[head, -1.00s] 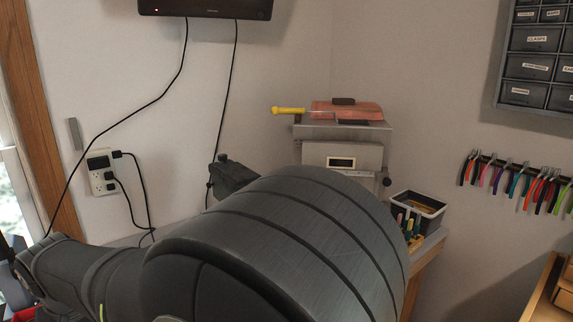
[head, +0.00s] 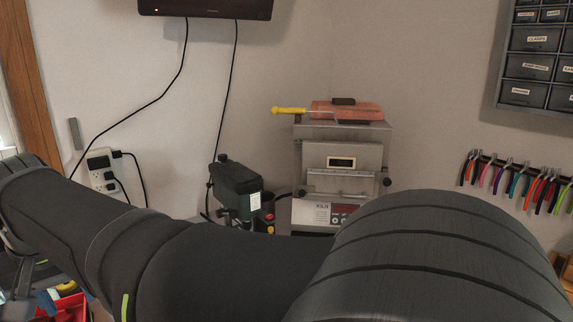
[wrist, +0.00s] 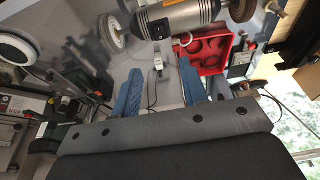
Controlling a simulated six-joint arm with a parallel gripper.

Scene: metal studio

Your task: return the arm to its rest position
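My gripper (wrist: 158,82) shows in the wrist view with its two blue fingers spread apart. Nothing is held between them. A small pale object with a dark cable shows beyond the gap, on the grey surface. In the head view my dark arm links cross the lower part of the picture from the left edge to the lower right. I cannot make out the gripper's fingers clearly there.
The wrist view shows a polishing motor (wrist: 178,20), a red tray (wrist: 222,66) and a white ring lamp (wrist: 14,48). The head view shows a kiln (head: 340,172), a green machine (head: 237,182), a wall outlet (head: 100,168), hanging pliers (head: 510,183) and a drawer cabinet (head: 535,65).

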